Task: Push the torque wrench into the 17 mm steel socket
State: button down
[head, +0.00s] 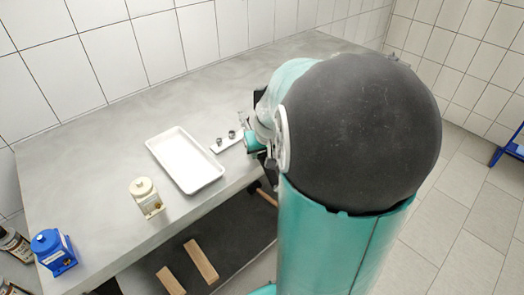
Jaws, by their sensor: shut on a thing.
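Two small dark steel sockets, one on the left (220,142) and one on the right (232,134), stand on a small white holder (229,145) on the bench. I cannot tell which is the 17 mm one. My gripper (262,152) is just right of the holder, mostly hidden behind my large teal and black arm. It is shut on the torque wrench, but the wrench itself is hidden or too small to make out. I cannot tell whether the wrench touches a socket.
An empty white tray (208,179) lies left of the holder on the grey bench (95,150). Wooden bars (201,261) lie lower down. The bench's back left is clear.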

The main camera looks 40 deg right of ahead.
jog(key=shift+f, duration=1.25)
dwell(1.5)
dwell(0.7)
